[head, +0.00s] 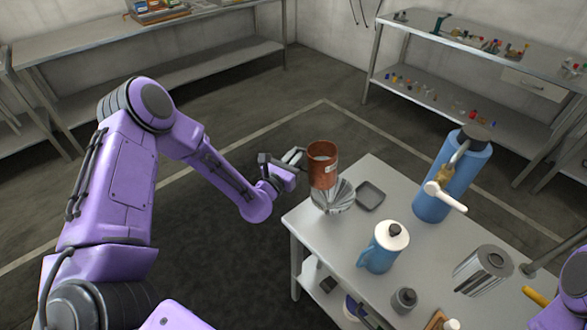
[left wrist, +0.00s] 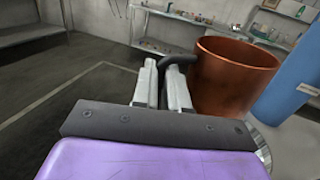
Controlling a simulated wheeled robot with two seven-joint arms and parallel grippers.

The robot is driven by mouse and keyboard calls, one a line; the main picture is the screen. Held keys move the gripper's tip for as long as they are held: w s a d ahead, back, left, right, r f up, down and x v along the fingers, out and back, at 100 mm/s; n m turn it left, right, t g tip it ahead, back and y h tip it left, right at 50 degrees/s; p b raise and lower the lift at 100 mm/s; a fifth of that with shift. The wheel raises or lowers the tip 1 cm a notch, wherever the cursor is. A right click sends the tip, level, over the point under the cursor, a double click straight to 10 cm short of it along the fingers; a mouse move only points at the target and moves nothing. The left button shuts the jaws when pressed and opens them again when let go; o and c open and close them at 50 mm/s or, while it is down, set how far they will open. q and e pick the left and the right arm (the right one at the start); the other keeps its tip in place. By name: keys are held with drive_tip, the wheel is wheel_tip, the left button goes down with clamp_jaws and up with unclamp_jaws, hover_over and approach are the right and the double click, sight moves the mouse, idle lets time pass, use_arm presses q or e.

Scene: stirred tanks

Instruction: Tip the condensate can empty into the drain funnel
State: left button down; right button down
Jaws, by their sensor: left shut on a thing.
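The copper-brown condensate can (head: 322,168) stands about upright in the air over the drain funnel, at the table's back left corner. My left gripper (head: 293,162) is shut on its dark handle, left of the can's body. In the left wrist view the can (left wrist: 232,78) is right of the fingers (left wrist: 163,82), which pinch the handle (left wrist: 177,62). A greyish surface shows inside the can; I cannot tell how full it is. The drain funnel (head: 335,198), a ribbed silver cone, is partly hidden under the can. My right gripper is not in view.
The grey table (head: 327,238) also holds a dark square tray (head: 370,194), a blue jug with a white lid (head: 381,250), a tall blue cylinder with a tap (head: 450,182) and a ribbed metal vessel (head: 483,270). Shelves line the walls; the floor left of the table is clear.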

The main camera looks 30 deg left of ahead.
sight(330, 160)
use_arm(q)
drive_tip(key=d+r+m+h+b, duration=0.2)
drive_tip(key=m, duration=0.4)
drive_tip(key=s+d+r+m+t+h+b, duration=0.1)
drive_tip(key=d+m, duration=0.1)
drive_tip(key=m, duration=0.5)
drive_tip(key=s+d+r+m+h+b, duration=0.1)
drive_tip(key=d+r+m+h+b, duration=0.1)
drive_tip(key=m, duration=0.4)
drive_tip(key=shift+r+m+t+h+b, duration=0.3)
drive_tip(key=shift+t+b, duration=0.05)
drive_tip(key=shift+t, duration=0.05)
drive_tip(key=shift+s+d+r+m+g+h+b, duration=0.25)
drive_tip(key=shift+s+d+r+m+h+b, duration=0.15)
drive_tip(key=shift+d+m, duration=0.8)
drive_tip(key=shift+s+d+r+m+g+h+b, duration=0.35)
drive_tip(key=shift+d+m+h, duration=0.25)
drive_tip(key=shift+m, duration=1)
drive_tip(key=shift+s+d+r+m+g+h+b, duration=0.2)
drive_tip(key=shift+s+d+r+m+h+b, duration=0.2)
drive_tip(key=shift+d+m, duration=0.8)
